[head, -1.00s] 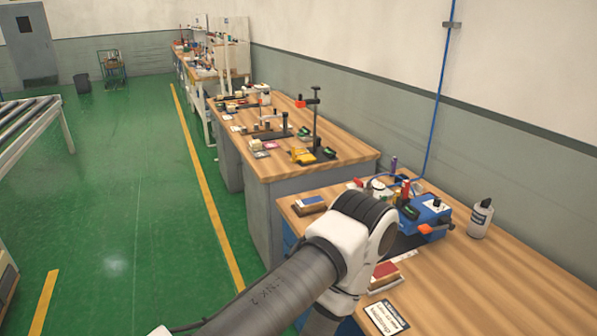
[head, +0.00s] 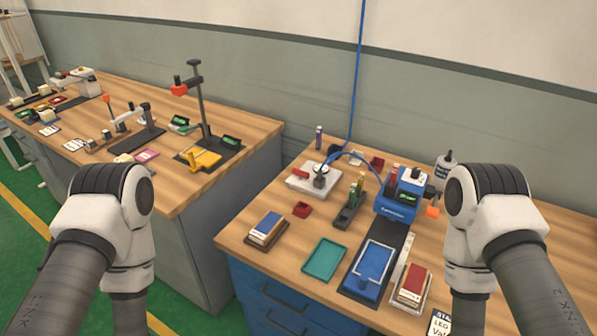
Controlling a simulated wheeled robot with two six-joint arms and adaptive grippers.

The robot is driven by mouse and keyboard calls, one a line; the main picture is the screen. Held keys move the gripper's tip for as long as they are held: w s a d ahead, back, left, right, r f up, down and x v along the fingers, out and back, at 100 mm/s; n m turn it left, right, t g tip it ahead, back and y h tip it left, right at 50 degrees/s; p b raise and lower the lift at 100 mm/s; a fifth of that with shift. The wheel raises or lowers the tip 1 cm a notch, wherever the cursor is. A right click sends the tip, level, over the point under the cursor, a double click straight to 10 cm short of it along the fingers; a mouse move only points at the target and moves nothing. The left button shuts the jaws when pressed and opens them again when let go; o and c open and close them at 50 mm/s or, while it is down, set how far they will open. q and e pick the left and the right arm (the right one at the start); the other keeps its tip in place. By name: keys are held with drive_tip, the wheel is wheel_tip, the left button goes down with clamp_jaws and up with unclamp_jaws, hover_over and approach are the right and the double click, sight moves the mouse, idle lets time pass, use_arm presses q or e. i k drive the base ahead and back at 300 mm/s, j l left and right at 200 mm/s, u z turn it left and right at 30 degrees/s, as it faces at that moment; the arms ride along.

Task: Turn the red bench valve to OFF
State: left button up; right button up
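A small red lever (head: 300,174), which looks like the bench valve, sits on a pale flat block (head: 307,187) at the back left of the near bench. Its exact angle and any OFF marking are too small to read. A round white-and-dark fitting (head: 321,175) stands beside it, with a blue hose (head: 352,156) at it. Links of both my arms show at the left and right, but neither gripper is in view.
A second bench (head: 235,132) stands left, across a gap.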

sight(296, 172)
drive_tip(key=z, duration=0.55)
drive_tip(key=i+j+z, duration=0.1)
drive_tip(key=j+z, duration=0.7)
drive_tip(key=j, duration=0.15)
drive_tip(key=j+z, duration=0.4)
drive_tip(key=j, duration=0.1)
